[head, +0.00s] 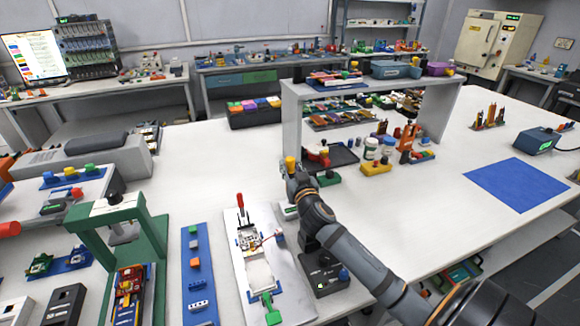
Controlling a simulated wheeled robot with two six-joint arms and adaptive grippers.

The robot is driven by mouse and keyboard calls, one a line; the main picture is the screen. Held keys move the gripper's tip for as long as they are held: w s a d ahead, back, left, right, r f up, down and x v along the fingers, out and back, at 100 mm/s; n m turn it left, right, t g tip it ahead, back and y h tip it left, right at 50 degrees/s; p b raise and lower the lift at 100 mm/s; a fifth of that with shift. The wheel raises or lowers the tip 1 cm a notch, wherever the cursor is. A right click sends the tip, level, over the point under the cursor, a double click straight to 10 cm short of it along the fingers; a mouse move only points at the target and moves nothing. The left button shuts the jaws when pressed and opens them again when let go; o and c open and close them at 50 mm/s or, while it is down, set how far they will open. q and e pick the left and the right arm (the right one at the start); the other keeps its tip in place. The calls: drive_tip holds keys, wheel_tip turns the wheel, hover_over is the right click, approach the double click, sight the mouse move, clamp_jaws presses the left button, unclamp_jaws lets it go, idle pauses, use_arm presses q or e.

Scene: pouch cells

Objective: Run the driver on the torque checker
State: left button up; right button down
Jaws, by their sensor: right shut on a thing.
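My right gripper (293,186) is at the centre of the head view, at the end of my right arm, which comes in from the lower right. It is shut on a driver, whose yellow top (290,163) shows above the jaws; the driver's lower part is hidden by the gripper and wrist. A small pale and green block (288,210) shows on the table just below the gripper; I cannot tell whether the driver touches it. A dark box with a small knob (327,279) stands nearer, beside my forearm. I cannot tell which of these is the torque checker. My left gripper is not in view.
A white board with a pouch cell (258,272) and a red-handled clamp lies left of my arm. A blue strip (198,290) and a green press frame (153,232) stand further left. A shelf (291,120) stands behind the gripper. A blue mat (515,184) lies bare at the right.

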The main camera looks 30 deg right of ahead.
drive_tip(key=shift+r+p, duration=2.55)
drive_tip(key=shift+r, duration=0.85)
drive_tip(key=shift+f, duration=0.1)
wheel_tip(320, 180, down, 7)
drive_tip(key=b, duration=0.6)
drive_tip(key=shift+f, duration=0.1)
